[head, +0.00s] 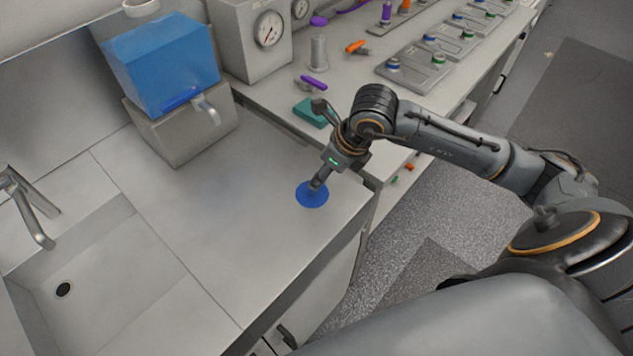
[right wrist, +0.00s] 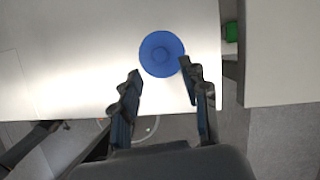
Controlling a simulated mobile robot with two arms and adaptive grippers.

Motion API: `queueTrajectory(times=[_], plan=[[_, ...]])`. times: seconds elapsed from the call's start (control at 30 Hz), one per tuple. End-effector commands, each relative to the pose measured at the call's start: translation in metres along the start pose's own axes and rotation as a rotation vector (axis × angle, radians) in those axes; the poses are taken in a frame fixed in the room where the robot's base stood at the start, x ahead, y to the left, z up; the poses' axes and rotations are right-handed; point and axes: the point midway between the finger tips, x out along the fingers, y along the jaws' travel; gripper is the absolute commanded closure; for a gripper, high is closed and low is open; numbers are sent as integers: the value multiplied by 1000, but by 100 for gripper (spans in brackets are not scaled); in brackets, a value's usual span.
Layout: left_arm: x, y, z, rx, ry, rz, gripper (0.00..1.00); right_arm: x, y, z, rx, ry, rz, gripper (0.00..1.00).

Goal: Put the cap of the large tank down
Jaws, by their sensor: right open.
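The blue round cap (head: 312,195) lies flat on the grey counter, near its right front edge. My right gripper (head: 318,184) is right at the cap in the head view. In the right wrist view my right gripper (right wrist: 160,78) is open, with its fingers apart and the cap between and just beyond the fingertips. The large tank (head: 165,62) is a blue see-through box on a grey stand with a tap, at the back left. My left gripper is not in view.
A sink (head: 95,285) with a faucet (head: 28,205) is at the left. A gauge box (head: 250,38) stands behind. The right bench holds a teal block (head: 313,112), purple and orange tools, and trays (head: 415,68). The counter between tank and cap is clear.

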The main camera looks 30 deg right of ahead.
Motion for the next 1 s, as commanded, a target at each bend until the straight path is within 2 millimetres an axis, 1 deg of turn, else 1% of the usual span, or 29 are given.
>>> queueTrajectory(times=[0.03, 0.1, 0.2, 0.33, 0.5, 1.0], plan=[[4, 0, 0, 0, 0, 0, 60, -10, -1, 0, -1, -3, -4, 55], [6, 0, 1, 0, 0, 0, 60, -24, -1, 0, -2, -3, -3, 55], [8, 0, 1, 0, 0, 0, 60, -41, -1, 0, 0, -3, -2, 55], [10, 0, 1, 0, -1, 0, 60, -55, 0, 0, 0, -2, -1, 55], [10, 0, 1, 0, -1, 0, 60, -62, 0, 0, 0, 1, 0, 55], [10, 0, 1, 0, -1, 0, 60, -61, 0, 0, 1, 1, 1, 55]])
